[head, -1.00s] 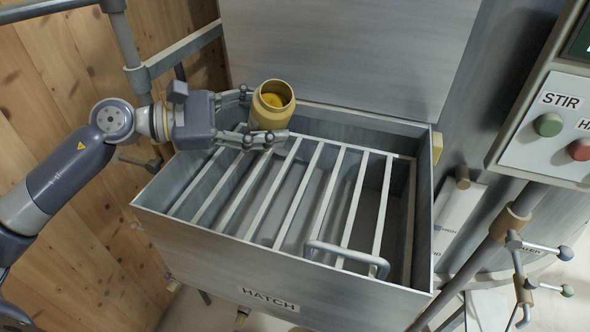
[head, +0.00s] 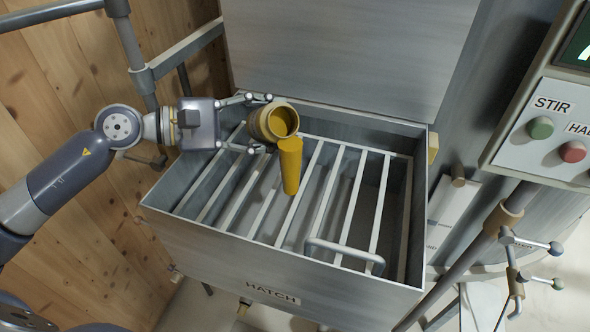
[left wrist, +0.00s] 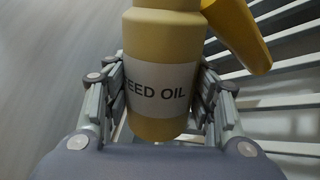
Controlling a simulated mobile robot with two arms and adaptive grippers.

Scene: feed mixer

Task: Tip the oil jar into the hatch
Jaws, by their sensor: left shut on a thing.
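The yellow oil jar (head: 262,123) is tilted over the back left part of the open hatch (head: 300,262), its mouth facing right and toward the front. My left gripper (head: 262,122) is shut on it from the left. In the left wrist view the jar (left wrist: 160,60) shows a label ending "EED OIL", with a finger on each side. A thick stream of yellow oil (head: 290,166) comes from the mouth down toward the bars; it also shows in the left wrist view (left wrist: 240,38). My right gripper is not seen.
A white bar grate (head: 322,205) with a handle (head: 345,252) lies inside the hatch. The raised lid (head: 345,50) stands behind. A panel with a green button (head: 540,128) and a red button (head: 573,152) is at the right, above valve levers (head: 515,265).

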